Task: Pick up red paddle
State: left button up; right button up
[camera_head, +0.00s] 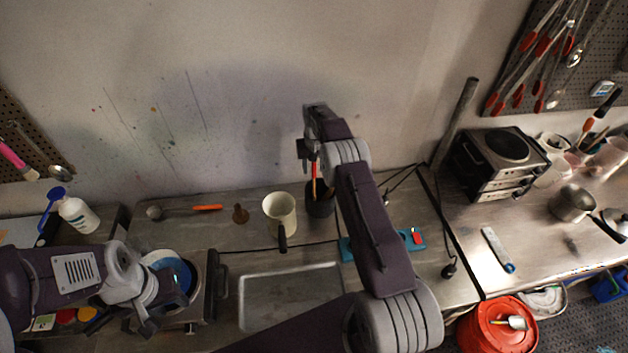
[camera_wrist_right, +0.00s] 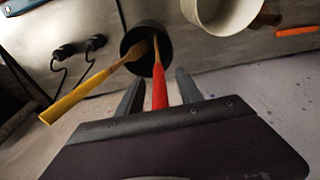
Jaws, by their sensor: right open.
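The red paddle (camera_wrist_right: 159,88) stands in a dark pot (camera_wrist_right: 147,42) at the back of the counter, with its handle up. In the head view the red handle (camera_head: 314,181) rises from the pot (camera_head: 320,203) just below my right gripper (camera_head: 306,152). In the right wrist view my right gripper (camera_wrist_right: 160,92) is open, with the red handle between its fingers and a gap visible on each side. My left gripper (camera_head: 166,318) is low at the left, over the blue pot; its jaw opening is unclear.
A yellow-handled tool (camera_wrist_right: 82,94) leans out of the same pot. A cream pot (camera_head: 280,213) stands just left of it. A blue pot (camera_head: 172,270) is by my left arm.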

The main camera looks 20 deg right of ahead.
jog(key=shift+w+f, duration=0.1)
jog(key=shift+f, duration=0.1)
grip_shut()
jog(key=shift+r+b, duration=0.25)
jog(key=shift+b, duration=0.05)
notch_tip(320, 180, up, 3)
jog(key=shift+w+d+r+b, duration=0.1)
jog(key=shift+b, duration=0.7)
notch_tip(320, 180, up, 6)
jog(key=shift+r+p, duration=0.2)
jog(key=shift+p, duration=0.25)
